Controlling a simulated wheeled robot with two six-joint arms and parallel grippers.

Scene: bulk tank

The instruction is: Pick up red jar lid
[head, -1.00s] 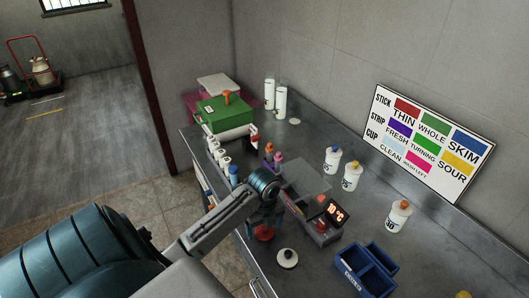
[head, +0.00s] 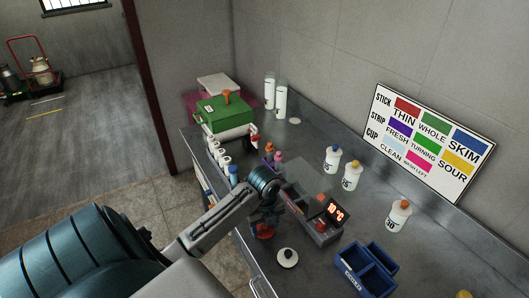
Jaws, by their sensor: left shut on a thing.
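The red jar lid (head: 265,232) is a small red disc near the front edge of the steel counter. My left gripper (head: 264,221) reaches down over it from the left and is shut on it. The fingers partly hide the lid, and I cannot tell whether it is clear of the counter. My right gripper is not in view.
A white lid with a dark knob (head: 287,258) lies just right of the red lid. A box with a red-lit display (head: 326,222) and a blue divided tray (head: 366,270) stand further right. White bottles (head: 351,175) stand behind. A green case (head: 223,112) is at the far left.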

